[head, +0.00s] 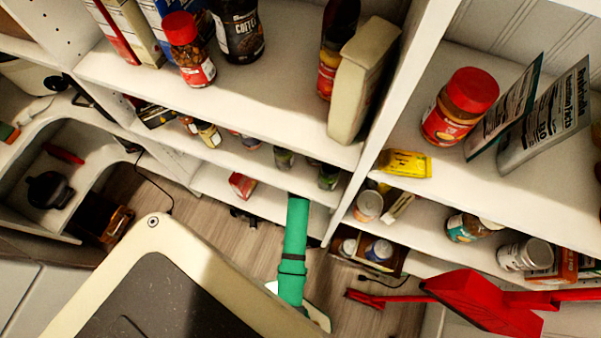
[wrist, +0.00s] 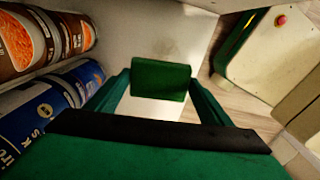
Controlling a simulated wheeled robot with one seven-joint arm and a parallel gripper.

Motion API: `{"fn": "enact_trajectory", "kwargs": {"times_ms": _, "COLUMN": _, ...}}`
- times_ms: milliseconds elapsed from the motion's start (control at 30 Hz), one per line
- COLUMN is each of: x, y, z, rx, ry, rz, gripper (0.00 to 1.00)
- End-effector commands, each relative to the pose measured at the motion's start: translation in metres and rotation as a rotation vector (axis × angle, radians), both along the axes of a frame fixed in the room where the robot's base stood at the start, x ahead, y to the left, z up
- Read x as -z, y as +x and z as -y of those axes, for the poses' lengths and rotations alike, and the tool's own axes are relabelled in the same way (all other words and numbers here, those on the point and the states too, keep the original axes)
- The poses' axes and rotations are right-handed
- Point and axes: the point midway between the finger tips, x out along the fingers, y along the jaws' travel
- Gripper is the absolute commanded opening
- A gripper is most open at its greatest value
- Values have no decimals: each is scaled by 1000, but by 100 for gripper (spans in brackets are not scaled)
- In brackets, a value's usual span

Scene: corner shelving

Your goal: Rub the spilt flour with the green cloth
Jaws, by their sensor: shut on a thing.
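In the wrist view my gripper (wrist: 161,84) is shut on the green cloth (wrist: 160,72), a small dark green block between its two green fingers. The cloth is over a pale shelf surface (wrist: 130,35); I cannot tell whether it touches it. A faint brownish, speckled patch (wrist: 172,46) shows on that surface just beyond the cloth. I cannot tell for sure that this is the spilt flour. In the head view my green arm reaches down in front of the lower shelves, and the gripper, the cloth and the patch are not visible.
In the wrist view brown cans (wrist: 22,40) and blue cans (wrist: 38,108) stand close on the left. Wooden floor shows at right. In the head view shelves (head: 270,95) hold jars and boxes, and a red dustpan (head: 485,300) is at lower right.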

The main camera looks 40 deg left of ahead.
Motion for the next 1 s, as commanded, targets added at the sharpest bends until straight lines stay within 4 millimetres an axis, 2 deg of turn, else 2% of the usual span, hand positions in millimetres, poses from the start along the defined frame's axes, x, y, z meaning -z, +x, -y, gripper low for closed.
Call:
{"fn": "enact_trajectory", "kwargs": {"times_ms": 200, "x": -15, "y": 0, "z": 0, "rx": 0, "ry": 0, "rz": 1, "gripper": 53}}
{"fn": "enact_trajectory", "kwargs": {"times_ms": 667, "x": -19, "y": 0, "z": 0, "rx": 0, "ry": 0, "rz": 1, "gripper": 53}}
{"fn": "enact_trajectory", "kwargs": {"times_ms": 1000, "x": -44, "y": 1, "z": 1, "rx": 2, "ry": 1, "rz": 2, "gripper": 53}}
